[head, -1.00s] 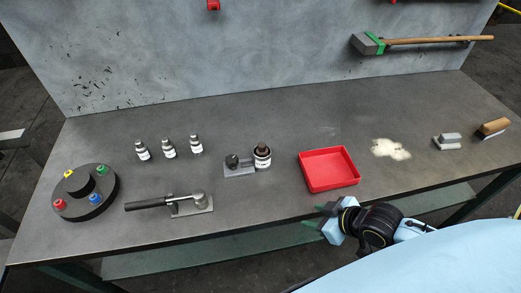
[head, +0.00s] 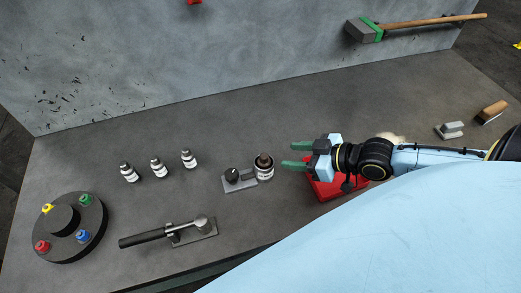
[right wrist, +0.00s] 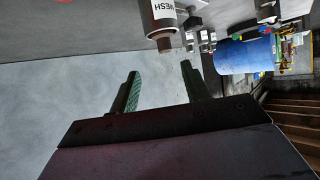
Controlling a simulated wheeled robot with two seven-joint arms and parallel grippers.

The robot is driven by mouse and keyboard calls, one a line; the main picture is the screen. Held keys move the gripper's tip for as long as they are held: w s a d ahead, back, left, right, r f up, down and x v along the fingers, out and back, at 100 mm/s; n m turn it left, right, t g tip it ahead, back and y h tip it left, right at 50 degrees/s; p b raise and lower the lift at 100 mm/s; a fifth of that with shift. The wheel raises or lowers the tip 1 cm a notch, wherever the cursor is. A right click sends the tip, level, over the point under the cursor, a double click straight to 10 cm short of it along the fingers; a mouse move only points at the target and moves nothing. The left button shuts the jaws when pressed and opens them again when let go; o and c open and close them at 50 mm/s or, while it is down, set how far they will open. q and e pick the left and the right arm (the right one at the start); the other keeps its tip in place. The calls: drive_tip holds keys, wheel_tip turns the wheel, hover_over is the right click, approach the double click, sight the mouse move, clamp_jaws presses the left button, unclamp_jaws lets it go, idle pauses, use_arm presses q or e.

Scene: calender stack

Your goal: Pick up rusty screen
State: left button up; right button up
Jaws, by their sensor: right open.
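A short dark canister with a white label and a rusty-brown knob (head: 264,170) stands on the workbench; it is the only rusty-looking piece that fits the rusty screen. In the right wrist view the canister (right wrist: 160,18) is at the top, its label partly reading "MESH", its brown knob towards the fingers. My right gripper (head: 290,155) is open and empty, with green fingers pointing left, just right of the canister and apart from it. In the wrist view its fingers (right wrist: 160,72) are spread with nothing between them. My left gripper is not in view.
A small grey block with a dark knob (head: 238,181) stands close left of the canister. Several small labelled bottles (head: 158,168) stand farther left. A lever tool (head: 175,234) lies in front. A red tray (head: 328,190) is partly hidden under my right arm.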

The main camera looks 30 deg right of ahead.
sight(266, 156)
drive_tip(key=shift+b+x, duration=0.5)
drive_tip(key=shift+x, duration=2.8)
drive_tip(key=x, duration=0.2)
drive_tip(key=a+x, duration=0.1)
drive_tip(key=x, duration=0.2)
drive_tip(key=shift+s+r, duration=0.1)
drive_tip(key=shift+s, duration=0.15)
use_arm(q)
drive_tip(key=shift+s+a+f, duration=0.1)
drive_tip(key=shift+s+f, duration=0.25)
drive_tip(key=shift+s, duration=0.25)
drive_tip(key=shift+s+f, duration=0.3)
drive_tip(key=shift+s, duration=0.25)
use_arm(e)
drive_tip(key=shift+d, duration=0.1)
drive_tip(key=shift+c, duration=0.4)
clamp_jaws()
